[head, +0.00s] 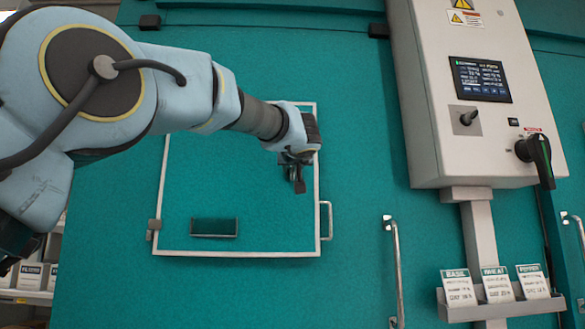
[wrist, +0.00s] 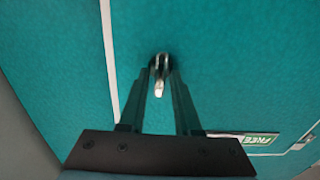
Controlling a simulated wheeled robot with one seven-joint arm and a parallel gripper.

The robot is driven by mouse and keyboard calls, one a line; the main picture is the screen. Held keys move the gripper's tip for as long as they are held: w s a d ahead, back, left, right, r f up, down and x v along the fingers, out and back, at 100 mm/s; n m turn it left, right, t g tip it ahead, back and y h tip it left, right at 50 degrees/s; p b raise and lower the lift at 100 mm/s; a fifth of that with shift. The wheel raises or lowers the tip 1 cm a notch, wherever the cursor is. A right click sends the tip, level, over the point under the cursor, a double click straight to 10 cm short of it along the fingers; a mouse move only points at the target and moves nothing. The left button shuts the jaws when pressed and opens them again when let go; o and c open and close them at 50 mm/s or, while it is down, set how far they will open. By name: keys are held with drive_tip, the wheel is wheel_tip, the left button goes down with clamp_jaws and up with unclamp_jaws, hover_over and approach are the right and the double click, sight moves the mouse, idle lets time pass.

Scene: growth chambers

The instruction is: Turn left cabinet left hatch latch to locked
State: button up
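The left cabinet's hatch (head: 240,190) is a teal panel with a white frame, and it looks closed. In the wrist view its latch (wrist: 159,88) is a small metal lever on a dark round base, pointing down in the picture. My gripper (head: 298,182) is at the hatch's right side, near the white frame. In the wrist view my gripper (wrist: 160,85) has its two dark fingers apart, one on each side of the lever. I cannot tell whether either finger touches it. In the head view the latch is hidden by my gripper.
A green label reading FREE (wrist: 262,140) is right of the lever in the wrist view. The hatch has a handle (head: 326,220) at right and a dark slot (head: 214,227) low down. A control box (head: 480,90) and card rack (head: 500,307) are to the right.

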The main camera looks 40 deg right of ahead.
clamp_jaws()
drive_tip(key=shift+m, duration=0.3)
drive_tip(key=m+b, duration=0.1)
drive_tip(key=m, duration=0.1)
drive_tip(key=shift+f+m, duration=0.1)
drive_tip(key=shift+m, duration=0.2)
drive_tip(key=m, duration=1.4)
drive_tip(key=shift+s+d+f+m, duration=0.15)
drive_tip(key=shift+s+d+m, duration=0.05)
drive_tip(key=shift+m, duration=0.1)
idle(0.4)
